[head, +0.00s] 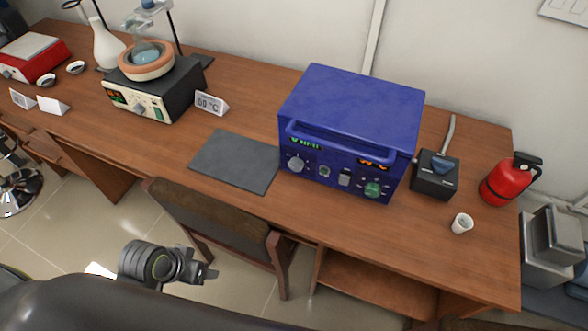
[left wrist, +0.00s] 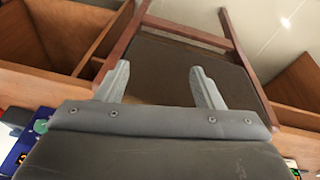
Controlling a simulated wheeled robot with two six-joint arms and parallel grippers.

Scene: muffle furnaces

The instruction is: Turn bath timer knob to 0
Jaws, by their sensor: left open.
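The heating bath (head: 155,92) stands at the back left of the table, a dark box with a round orange-rimmed bowl on top. Its light front panel has an orange display (head: 117,97) and small knobs (head: 140,108); which one is the timer, and its setting, is too small to tell. My left gripper (head: 210,273) is in front of the table near the chair, well away from the bath. In the left wrist view its two fingers (left wrist: 160,82) are apart with nothing between them. My right gripper is not in view.
A blue furnace (head: 350,115) with knobs stands right of a grey mat (head: 235,161). A "60 °C" sign (head: 211,103) stands beside the bath. A brown chair (head: 215,222) stands at the table's front. A black box (head: 435,174), red extinguisher (head: 508,181) and white cup (head: 461,224) are at right.

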